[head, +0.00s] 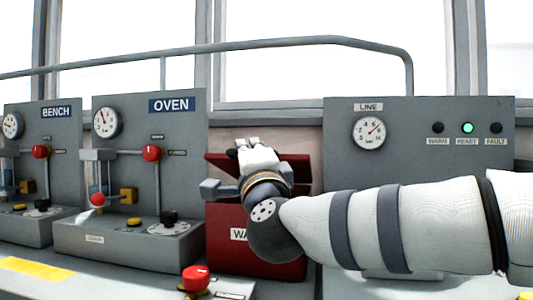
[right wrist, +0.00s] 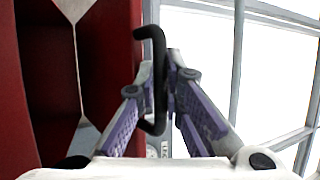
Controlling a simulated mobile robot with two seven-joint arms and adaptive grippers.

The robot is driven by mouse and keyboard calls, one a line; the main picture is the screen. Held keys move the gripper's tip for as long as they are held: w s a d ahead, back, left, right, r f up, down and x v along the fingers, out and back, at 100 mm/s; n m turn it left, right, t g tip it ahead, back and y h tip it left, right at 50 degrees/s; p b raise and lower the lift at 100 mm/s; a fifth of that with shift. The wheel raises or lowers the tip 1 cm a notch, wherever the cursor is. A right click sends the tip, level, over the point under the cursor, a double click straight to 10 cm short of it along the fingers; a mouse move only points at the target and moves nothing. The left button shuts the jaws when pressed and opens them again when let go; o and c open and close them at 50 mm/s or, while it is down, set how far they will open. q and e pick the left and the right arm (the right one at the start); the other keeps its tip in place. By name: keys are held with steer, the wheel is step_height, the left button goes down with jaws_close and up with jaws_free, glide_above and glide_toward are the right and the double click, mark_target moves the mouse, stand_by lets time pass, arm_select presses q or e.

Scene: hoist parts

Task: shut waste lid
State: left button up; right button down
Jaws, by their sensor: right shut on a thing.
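The red waste bin (head: 222,217) stands between the oven panel and the line panel; my right arm covers much of its front and label. Its red lid (head: 297,168) stands raised behind my right gripper (head: 246,152). In the right wrist view, the lid (right wrist: 112,60) is a red panel at the left with a black hooked handle (right wrist: 157,60). The fingers of my right gripper (right wrist: 166,85) are closed around this handle. The dark inside of the bin shows at the far left of that view. My left gripper is not seen.
The oven panel (head: 185,127) and bench panel (head: 62,135) stand to the left, with red knobs, levers and gauges. The line panel (head: 340,165) with a lit green lamp is at the right. A red knob (head: 195,278) sticks up in front of the bin. A grey rail (head: 300,41) runs behind.

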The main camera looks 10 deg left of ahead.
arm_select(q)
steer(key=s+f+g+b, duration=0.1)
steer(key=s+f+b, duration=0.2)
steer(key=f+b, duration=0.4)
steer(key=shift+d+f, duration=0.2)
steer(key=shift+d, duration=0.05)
arm_select(e)
step_height(320, 180, down, 10)
steer(key=s+n+t+y, duration=0.1)
steer(key=y, duration=0.1)
steer(key=shift+s+n+t, duration=0.35)
steer(key=shift+n+t, duration=0.05)
steer(key=shift+f, duration=0.25)
steer(key=c, duration=2)
jaws_free()
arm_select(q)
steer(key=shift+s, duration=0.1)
arm_select(e)
steer(key=shift+o, duration=0.2)
steer(key=shift+r, duration=0.15)
